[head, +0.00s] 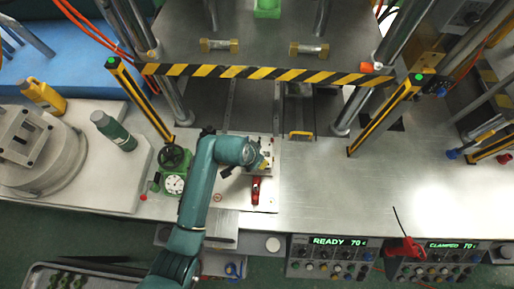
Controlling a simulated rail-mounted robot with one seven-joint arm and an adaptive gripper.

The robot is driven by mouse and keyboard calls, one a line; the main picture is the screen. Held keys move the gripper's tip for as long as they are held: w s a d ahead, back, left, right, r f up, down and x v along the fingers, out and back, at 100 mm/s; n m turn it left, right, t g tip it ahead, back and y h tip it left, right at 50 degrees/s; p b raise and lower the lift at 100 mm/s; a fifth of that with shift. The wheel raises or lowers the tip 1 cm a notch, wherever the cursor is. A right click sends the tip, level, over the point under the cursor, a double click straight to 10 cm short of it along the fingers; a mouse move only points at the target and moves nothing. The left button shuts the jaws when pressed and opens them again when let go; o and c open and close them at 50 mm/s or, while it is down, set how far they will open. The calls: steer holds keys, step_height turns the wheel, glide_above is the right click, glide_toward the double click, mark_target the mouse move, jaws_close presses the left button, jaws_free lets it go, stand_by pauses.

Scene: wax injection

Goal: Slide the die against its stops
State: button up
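My teal arm reaches over the press's front table. My gripper (232,171) is small and dark at the arm's end and partly hidden by the wrist, so its fingers cannot be made out clearly. A pale metal block that looks like the die (267,148) is just right of the wrist, mostly covered by it. A yellow part (264,164) shows at its front. I cannot tell whether my gripper touches the block, and the stops cannot be made out.
A red clamp-like part (256,189) lies in front of the block. A green unit with a dial (175,184) stands left. Striped guard posts (378,115) and a striped press edge (270,73) stand behind. The table at right (400,190) is clear. Panels read READY (338,241) and CLAMPED (451,245).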

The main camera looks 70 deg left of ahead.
jaws_close()
steer(key=shift+w+a, duration=0.2)
steer(key=shift+a, duration=0.3)
stand_by(0.7)
steer(key=shift+o, duration=0.4)
jaws_free()
steer(key=v, duration=1.2)
